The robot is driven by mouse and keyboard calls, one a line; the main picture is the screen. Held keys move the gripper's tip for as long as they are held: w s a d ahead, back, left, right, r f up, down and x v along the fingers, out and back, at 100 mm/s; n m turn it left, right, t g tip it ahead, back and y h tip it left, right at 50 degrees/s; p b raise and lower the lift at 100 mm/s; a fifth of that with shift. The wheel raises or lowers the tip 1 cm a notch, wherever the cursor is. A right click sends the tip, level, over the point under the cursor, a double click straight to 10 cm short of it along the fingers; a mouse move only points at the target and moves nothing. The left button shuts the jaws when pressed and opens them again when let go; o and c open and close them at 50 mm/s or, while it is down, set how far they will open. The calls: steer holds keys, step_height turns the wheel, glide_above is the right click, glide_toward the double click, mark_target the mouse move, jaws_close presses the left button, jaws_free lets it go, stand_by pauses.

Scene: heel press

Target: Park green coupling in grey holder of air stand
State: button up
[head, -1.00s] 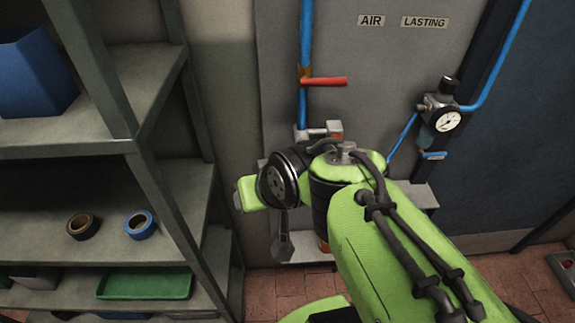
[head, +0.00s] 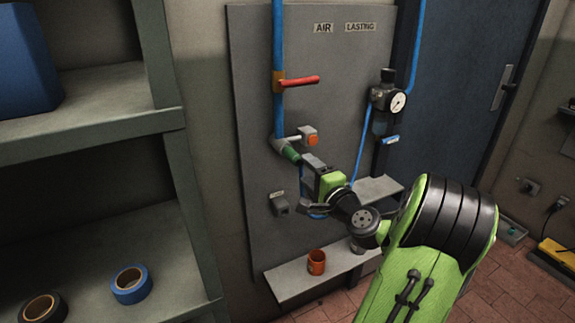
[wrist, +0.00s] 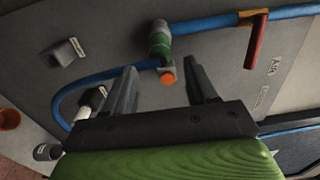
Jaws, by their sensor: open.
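The green coupling (head: 291,154) sits on the pale outlet fitting at the foot of the blue pipe on the grey panel. In the wrist view the coupling (wrist: 159,44) lies ahead of and between my fingers, apart from them, with a blue hose curving away to the left. The grey holder (head: 279,204) is a small block on the panel, below and left of the coupling; it also shows in the wrist view (wrist: 64,53) and looks empty. My gripper (head: 306,187) is open and empty in front of the panel; its two fingers (wrist: 161,90) are spread wide.
An orange button (head: 312,140) sits close right of the coupling. A red handle (head: 298,80) sticks out above. A ledge (head: 290,281) below carries an orange cup (head: 316,262) and a metal cup (head: 357,247). Shelving (head: 185,180) stands left; a gauge (head: 397,102) is at right.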

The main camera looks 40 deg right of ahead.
mark_target(299, 162)
steer(key=shift+w, duration=0.1)
steer(key=p+x, duration=0.4)
steer(key=x, duration=0.3)
steer(key=shift+w+r, duration=0.15)
steer(key=shift+w, duration=0.1)
steer(key=shift+w+d+p, duration=0.3)
steer(key=shift+w+p, duration=0.1)
steer(key=shift+w, duration=0.25)
stand_by(0.6)
jaws_close()
steer(key=shift+b+v, duration=2.05)
steer(key=shift+v, duration=1)
